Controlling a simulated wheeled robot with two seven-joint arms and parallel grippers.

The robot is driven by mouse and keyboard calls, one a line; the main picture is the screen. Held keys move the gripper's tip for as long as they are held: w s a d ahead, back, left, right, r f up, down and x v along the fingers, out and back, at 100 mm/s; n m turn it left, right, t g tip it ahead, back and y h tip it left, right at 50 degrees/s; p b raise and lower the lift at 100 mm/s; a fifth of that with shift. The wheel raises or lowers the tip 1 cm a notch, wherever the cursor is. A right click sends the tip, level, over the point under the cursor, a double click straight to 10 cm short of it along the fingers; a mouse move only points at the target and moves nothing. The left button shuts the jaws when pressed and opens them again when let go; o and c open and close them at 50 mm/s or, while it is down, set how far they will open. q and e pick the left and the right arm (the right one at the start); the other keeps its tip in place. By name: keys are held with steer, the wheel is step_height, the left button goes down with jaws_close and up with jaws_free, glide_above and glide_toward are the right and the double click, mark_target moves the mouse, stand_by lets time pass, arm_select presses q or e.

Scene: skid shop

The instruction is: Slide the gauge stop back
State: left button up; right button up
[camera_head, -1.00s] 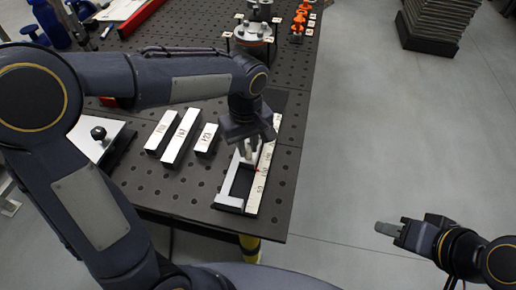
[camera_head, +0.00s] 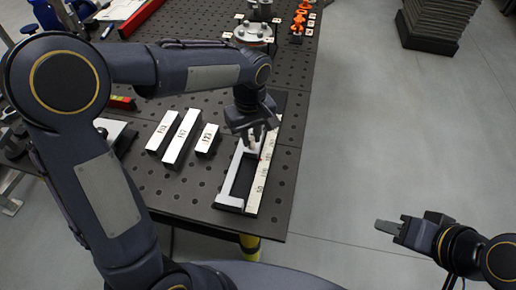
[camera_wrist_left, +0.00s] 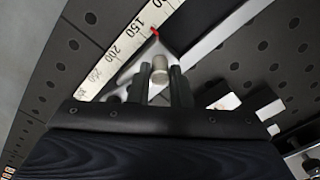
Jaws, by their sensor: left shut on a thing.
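The gauge (camera_head: 262,188) lies near the table's front right corner, a black base with a white numbered scale (camera_head: 267,158) and a white end piece (camera_head: 230,201). My left gripper (camera_head: 256,140) is over its far part, shut on the round knob of the gauge stop. The left wrist view shows this grey knob (camera_wrist_left: 160,72) between the two fingers. In the head view the gripper hides much of the stop. My right gripper (camera_head: 388,228) is off the table at the right, seen from the side.
Three numbered white-topped blocks (camera_head: 182,136) lie left of the gauge. A flanged part (camera_head: 253,33) and orange parts (camera_head: 299,20) stand at the back of the perforated table (camera_head: 185,195). The floor on the right is clear up to a dark stack (camera_head: 440,25).

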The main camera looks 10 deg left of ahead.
arm_select(q)
steer(key=shift+w, duration=0.9)
steer(key=shift+w+p, duration=0.15)
steer(key=shift+p, duration=0.15)
steer(key=shift+w+d+p, duration=0.1)
steer(key=shift+w+p, duration=0.4)
steer(key=shift+w, duration=0.85)
steer(key=shift+w+r+p, duration=0.1)
steer(key=shift+w+p, duration=0.5)
steer(key=shift+w, duration=0.4)
steer(key=o, duration=1.1)
steer(key=shift+c, duration=0.2)
